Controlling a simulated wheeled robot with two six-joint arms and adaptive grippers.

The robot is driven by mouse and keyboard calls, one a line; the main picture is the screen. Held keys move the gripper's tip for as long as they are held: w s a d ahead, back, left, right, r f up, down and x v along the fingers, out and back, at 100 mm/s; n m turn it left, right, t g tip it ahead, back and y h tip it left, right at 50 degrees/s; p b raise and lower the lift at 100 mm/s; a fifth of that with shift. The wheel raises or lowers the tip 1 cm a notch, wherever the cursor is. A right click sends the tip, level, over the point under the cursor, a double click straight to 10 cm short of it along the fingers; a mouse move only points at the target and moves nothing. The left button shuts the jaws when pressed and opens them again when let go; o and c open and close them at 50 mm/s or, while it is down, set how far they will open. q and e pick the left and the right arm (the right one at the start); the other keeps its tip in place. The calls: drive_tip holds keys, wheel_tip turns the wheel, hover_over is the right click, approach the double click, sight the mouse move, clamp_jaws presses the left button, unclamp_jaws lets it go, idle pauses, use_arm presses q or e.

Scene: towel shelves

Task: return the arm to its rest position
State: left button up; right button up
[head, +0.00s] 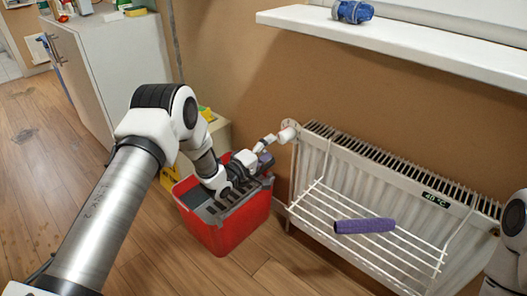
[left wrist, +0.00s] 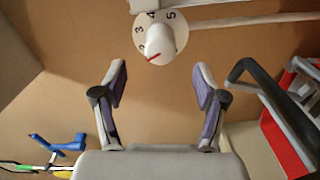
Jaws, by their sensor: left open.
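My left arm reaches in from the left in the head view, over the red bin. Its gripper (head: 264,160) is close to the white valve knob (head: 287,134) at the radiator's left end. In the left wrist view the gripper (left wrist: 160,85) is open, with nothing between its fingers. The numbered knob (left wrist: 160,42), with a red mark, lies beyond the fingertips and apart from them. My right arm shows only in part at the right edge of the head view; its gripper is out of view.
A white radiator (head: 335,160) carries a wire rack with a purple rolled towel (head: 364,226). A red bin (head: 225,237) stands on the floor below my left gripper. A white shelf (head: 400,40) holds a blue object (head: 352,11). A white cabinet (head: 125,60) stands at the back left.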

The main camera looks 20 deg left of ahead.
use_arm(q)
drive_tip(key=s+d+f+m+g+y, duration=0.15)
drive_tip(key=s+f+g, duration=0.25)
drive_tip(key=s+f, duration=0.65)
drive_tip(key=s+d+f+g+y, duration=0.1)
drive_tip(key=s+d+f+g, duration=0.25)
drive_tip(key=s+f, duration=0.7)
drive_tip(key=s+a+f+m+g+y, duration=0.15)
drive_tip(key=s+m+g, duration=0.35)
drive_tip(key=s, duration=0.8)
drive_tip(key=s+a+m+g+y, duration=0.2)
drive_tip(key=s+m+g, duration=0.3)
drive_tip(key=s, duration=0.9)
wheel_tip(320, 180, up, 28)
drive_tip(key=p, duration=2.8)
drive_tip(key=shift+w+a, duration=0.2)
drive_tip(key=shift+w, duration=0.1)
drive_tip(key=shift+t, duration=0.25)
